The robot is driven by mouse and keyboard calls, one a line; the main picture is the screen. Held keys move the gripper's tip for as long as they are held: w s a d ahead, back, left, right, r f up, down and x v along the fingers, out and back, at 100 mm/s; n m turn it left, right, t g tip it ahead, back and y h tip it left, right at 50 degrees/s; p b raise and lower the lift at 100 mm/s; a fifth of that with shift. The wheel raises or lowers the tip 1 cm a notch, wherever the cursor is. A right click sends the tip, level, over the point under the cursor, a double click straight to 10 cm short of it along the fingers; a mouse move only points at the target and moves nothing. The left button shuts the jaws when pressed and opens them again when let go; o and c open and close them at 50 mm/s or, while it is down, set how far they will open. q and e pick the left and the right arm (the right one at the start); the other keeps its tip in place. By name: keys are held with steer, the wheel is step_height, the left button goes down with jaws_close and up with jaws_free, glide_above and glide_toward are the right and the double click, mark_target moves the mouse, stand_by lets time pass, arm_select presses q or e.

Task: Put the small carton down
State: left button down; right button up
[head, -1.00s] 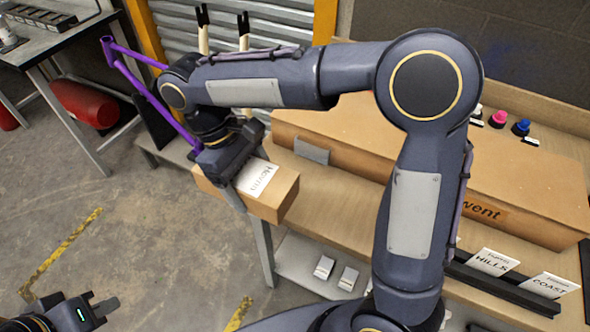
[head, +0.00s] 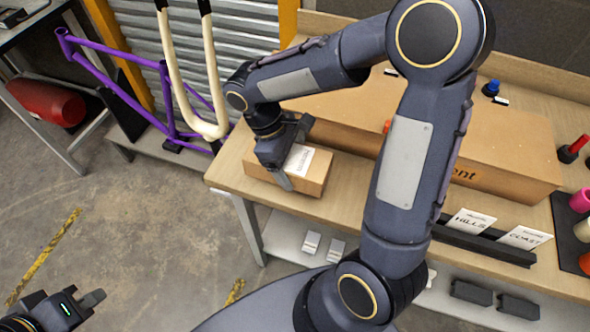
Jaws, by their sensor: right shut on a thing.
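The small carton (head: 308,180) is a brown box with a white label on top. In the head view it is at the left end of the wooden bench (head: 232,168), over the bench top. I cannot tell whether its underside touches the wood. My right gripper (head: 284,168) is shut on the carton, with a finger down its near side. My arm hides part of the bench behind it. My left gripper (head: 92,300) is at the lower left, over the floor and away from the bench; the gap between its fingers is not clear.
A large long carton (head: 510,165) lies on the bench behind and right of the small one. A dark rack with white cards (head: 472,222) stands at the front edge. A purple frame (head: 110,85) and cream fork (head: 180,90) stand left of the bench. Bare wood shows around the small carton.

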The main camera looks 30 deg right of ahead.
steer(key=shift+s+d+f, duration=0.1)
steer(key=shift+d+f, duration=0.1)
steer(key=shift+f, duration=0.75)
steer(key=shift+d+f, duration=0.15)
steer(key=shift+f, duration=0.75)
steer(key=shift+f, duration=0.2)
steer(key=o, duration=1.3)
steer(key=shift+r, duration=0.15)
